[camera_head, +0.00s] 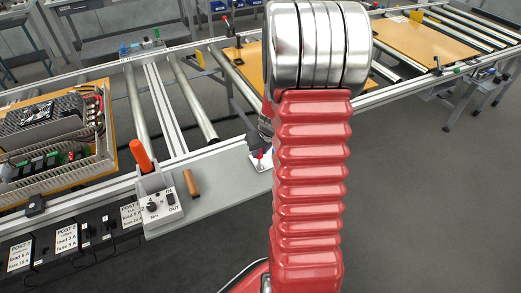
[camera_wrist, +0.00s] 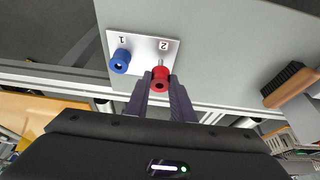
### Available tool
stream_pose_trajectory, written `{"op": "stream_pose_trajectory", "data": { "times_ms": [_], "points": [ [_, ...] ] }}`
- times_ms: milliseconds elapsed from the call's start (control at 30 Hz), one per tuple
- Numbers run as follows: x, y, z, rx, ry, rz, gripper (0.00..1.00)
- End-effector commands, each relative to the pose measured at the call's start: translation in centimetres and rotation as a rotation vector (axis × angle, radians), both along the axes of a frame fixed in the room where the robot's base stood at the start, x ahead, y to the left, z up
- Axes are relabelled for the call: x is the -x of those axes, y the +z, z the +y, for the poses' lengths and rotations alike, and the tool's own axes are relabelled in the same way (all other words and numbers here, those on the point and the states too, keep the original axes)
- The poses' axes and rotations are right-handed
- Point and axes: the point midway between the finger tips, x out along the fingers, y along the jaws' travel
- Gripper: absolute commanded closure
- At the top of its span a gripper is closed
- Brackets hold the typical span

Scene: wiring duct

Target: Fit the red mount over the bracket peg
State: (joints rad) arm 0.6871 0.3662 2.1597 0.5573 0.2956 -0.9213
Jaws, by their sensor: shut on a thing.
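The red mount (camera_wrist: 161,75) sits between the two fingertips of my gripper (camera_wrist: 160,88) in the wrist view, and the gripper is shut on it. A thin grey peg (camera_wrist: 160,60) shows just beyond the mount, below the label 2 on a white plate (camera_wrist: 143,45). The mount overlaps the peg's line in this view; I cannot tell whether it is around the peg or only in front of it. In the head view the red mount (camera_head: 261,154) is a small spot over the plate (camera_head: 258,163), and my arm hides most of the gripper.
A blue mount (camera_wrist: 120,61) stands by label 1, close beside the red one. A wooden-handled brush (camera_wrist: 288,88) lies on the grey surface to the right. In the head view a control box (camera_head: 163,212) with an orange handle (camera_head: 140,155) stands to the left.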

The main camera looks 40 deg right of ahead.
Motion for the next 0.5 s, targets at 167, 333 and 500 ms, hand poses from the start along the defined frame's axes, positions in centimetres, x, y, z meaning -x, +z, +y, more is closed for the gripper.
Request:
{"op": "stream_pose_trajectory", "data": {
  "times_ms": [167, 333, 500],
  "points": [
    [0.01, -0.36, 0.00, -0.001, -0.001, 0.001, 0.99],
    [0.01, -0.64, -0.02, 0.000, -0.001, 0.000, 0.99],
    [0.03, -0.93, -0.03, 0.001, -0.001, 0.000, 0.99]
  ]
}}
